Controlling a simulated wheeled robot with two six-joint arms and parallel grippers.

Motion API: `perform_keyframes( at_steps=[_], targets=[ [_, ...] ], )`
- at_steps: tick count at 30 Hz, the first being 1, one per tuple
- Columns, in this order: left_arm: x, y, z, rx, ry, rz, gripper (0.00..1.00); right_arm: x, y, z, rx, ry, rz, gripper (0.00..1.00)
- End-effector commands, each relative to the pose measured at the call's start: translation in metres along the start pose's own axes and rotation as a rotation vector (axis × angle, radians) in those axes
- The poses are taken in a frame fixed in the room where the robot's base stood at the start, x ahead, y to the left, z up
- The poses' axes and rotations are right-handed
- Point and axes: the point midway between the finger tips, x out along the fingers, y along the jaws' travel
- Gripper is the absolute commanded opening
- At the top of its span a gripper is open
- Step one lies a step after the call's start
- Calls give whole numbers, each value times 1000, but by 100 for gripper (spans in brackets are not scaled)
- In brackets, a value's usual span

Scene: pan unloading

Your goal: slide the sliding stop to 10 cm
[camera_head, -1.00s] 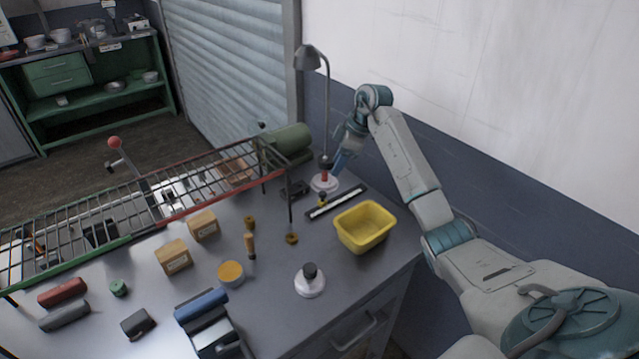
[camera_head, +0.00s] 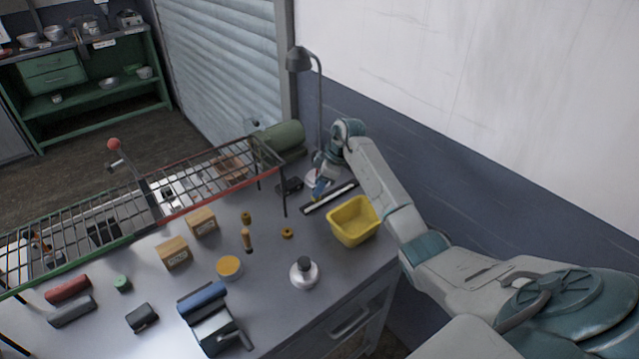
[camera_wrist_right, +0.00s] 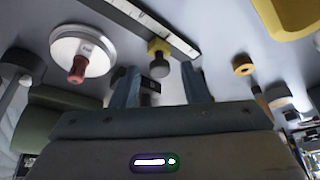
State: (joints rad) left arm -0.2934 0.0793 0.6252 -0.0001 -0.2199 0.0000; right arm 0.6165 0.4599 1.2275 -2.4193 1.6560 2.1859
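The sliding stop (camera_wrist_right: 158,56), with a yellow knob, sits on a dark rail with a white scale (camera_wrist_right: 126,16) in the right wrist view. The rail (camera_head: 343,191) also shows on the bench in the head view, where my gripper mostly hides the stop. My right gripper (camera_wrist_right: 160,82) is open, its two fingers apart on either side of the stop's line. The stop is just ahead of or between the fingertips; contact cannot be told. The scale numbers are too small to read. My left gripper is not in view.
A white round base with a red knob (camera_wrist_right: 78,68) stands close beside the gripper. A yellow bin (camera_head: 353,222) is right of the rail. A lamp (camera_head: 300,60) and green cylinder (camera_head: 283,141) stand behind. A wire rack (camera_head: 150,203) runs along the left.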

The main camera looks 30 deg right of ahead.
Motion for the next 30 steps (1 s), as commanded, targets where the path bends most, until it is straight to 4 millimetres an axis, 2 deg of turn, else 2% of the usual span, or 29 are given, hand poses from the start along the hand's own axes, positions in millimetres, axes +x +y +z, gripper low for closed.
perform_keyframes(
  at_steps=[1, 6, 12, 21, 30],
  targets=[
    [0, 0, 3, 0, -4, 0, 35, 0, 0, 0, 0, 0, 0, 31],
    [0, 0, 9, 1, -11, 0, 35, 0, 0, 0, 0, 0, 0, 0],
    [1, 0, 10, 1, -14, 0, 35, -2, 3, 3, 1, 0, 1, 0],
    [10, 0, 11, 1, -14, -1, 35, -16, 40, 36, 2, 1, 3, 0],
    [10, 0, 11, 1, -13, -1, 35, -18, 43, 38, -1, 2, 1, 0]
  ],
)
